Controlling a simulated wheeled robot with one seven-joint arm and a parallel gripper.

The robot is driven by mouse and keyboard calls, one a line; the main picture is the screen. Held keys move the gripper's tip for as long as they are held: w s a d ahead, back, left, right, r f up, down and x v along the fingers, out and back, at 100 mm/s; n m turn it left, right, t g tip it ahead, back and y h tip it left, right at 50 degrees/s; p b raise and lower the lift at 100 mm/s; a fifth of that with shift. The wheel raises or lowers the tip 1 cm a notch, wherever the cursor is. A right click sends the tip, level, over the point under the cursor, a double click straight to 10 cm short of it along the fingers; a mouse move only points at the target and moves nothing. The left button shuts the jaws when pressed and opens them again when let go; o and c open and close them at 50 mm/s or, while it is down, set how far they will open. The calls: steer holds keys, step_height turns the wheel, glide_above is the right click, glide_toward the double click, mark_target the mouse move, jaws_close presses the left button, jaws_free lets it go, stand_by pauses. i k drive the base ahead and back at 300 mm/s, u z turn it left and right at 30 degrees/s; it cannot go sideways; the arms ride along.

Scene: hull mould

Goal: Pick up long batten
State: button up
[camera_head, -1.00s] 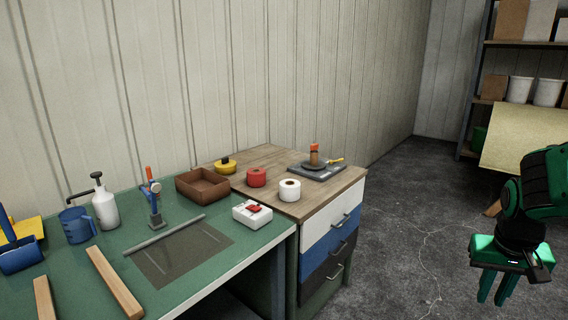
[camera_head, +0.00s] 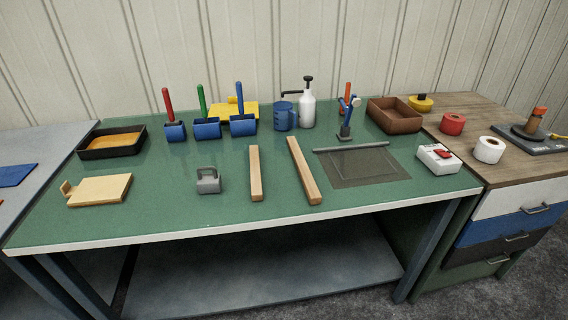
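Two pale wooden battens lie on the green workbench in the head view. The long batten (camera_head: 304,170) is the right one of the two and lies slightly tilted, its near end close to the bench's front edge. The shorter batten (camera_head: 255,173) lies to its left, apart from it. Both lie free on the bench top. My gripper is out of view now.
The green bench (camera_head: 150,217) also bears a grey weight (camera_head: 208,181), a wooden board (camera_head: 100,190), a dark mesh sheet (camera_head: 362,168) and a white box (camera_head: 438,158). Bare bench surrounds the battens' near ends.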

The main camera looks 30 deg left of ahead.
mark_target(314, 196)
steer(key=u, duration=1.2)
